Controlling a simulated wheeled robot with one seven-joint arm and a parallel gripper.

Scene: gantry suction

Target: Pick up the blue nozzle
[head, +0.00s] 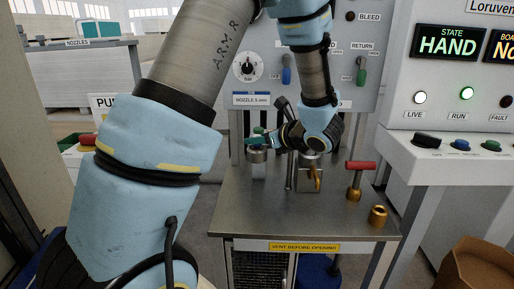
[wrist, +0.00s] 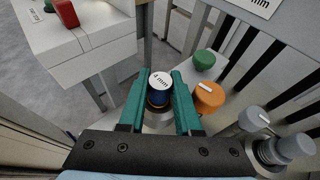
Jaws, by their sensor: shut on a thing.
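In the head view my gripper (head: 257,141) is over a metal cylinder (head: 257,162) at the left of the steel bench (head: 225,215). The blue nozzle cannot be made out there.
In the wrist view a green knob (wrist: 204,60) and an orange knob (wrist: 208,97) are close right of the fingers. A red-handled valve (head: 359,170) and brass fitting (head: 378,215) stand on the bench's right. A control console (head: 445,150) is further right. The bench front is clear.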

